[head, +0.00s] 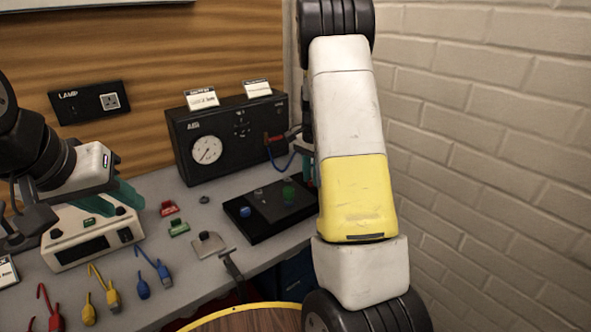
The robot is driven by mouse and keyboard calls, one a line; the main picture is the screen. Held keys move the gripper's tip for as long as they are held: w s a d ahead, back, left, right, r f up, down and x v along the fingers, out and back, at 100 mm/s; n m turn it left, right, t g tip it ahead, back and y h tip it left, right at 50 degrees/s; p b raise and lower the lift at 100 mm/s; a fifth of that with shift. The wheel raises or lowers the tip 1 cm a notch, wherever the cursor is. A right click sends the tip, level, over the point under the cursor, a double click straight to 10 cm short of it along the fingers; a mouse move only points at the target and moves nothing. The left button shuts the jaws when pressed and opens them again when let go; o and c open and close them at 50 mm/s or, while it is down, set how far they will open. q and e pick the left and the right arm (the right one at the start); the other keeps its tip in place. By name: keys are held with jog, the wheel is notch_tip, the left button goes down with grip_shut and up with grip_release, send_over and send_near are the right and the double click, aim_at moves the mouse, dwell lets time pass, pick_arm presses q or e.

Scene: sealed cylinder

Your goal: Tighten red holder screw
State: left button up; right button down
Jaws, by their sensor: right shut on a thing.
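A small red holder (169,208) lies on the grey bench, just behind a similar green holder (179,228); both are too small to make out a screw. My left gripper (114,203) is at the left, over the white instrument box, with its teal fingers apart and nothing seen between them. My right arm (350,150) crosses the right half of the view. Only a teal sliver of my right gripper (308,170) shows beside it. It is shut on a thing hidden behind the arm.
A black gauge box (225,140) stands at the back, with a red-handled part (275,138) and blue cable at its right. A black tray (262,215) and a grey metal plate (208,246) lie in front. Red, yellow and blue connectors (105,290) lie at the front left. A brick wall (490,150) bounds the right.

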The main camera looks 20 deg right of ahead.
jog(key=shift+w+r, duration=0.15)
jog(key=shift+r, duration=0.05)
jog(key=c, duration=1.4)
grip_release()
jog(key=shift+o, duration=1.2)
jog(key=shift+f, duration=0.1)
notch_tip(320, 180, up, 7)
jog(key=shift+r, duration=0.45)
